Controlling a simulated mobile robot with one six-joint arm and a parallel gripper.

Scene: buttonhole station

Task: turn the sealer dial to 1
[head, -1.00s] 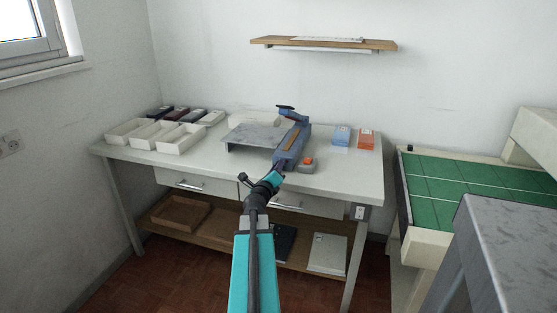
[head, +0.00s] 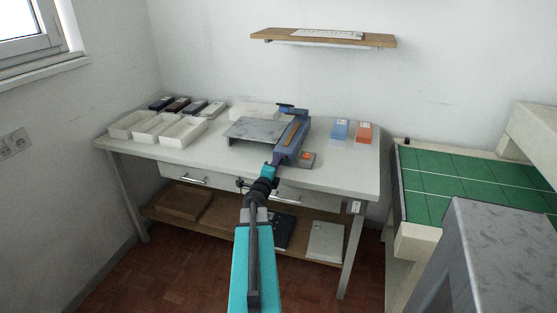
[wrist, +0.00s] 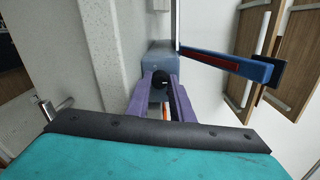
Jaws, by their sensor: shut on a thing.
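The sealer (head: 289,145) is a long blue machine with a raised arm on the work table. In the wrist view its blue body (wrist: 161,52) and its arm with a red strip (wrist: 225,63) show. The dial (wrist: 161,86) is a small black knob with a pale mark on the sealer's near end. My gripper (wrist: 161,79) has its two purple fingers on either side of the dial and is shut on it. In the head view my gripper (head: 270,168) reaches the sealer's front end, and the dial is hidden there. The dial's numbers cannot be read.
A grey plate (head: 255,130) is left of the sealer. A box with an orange button (head: 306,157) sits close on its right. Blue packets (head: 340,130) and orange packets (head: 364,132) stand behind. White trays (head: 182,134) are at the left. The table's front right is clear.

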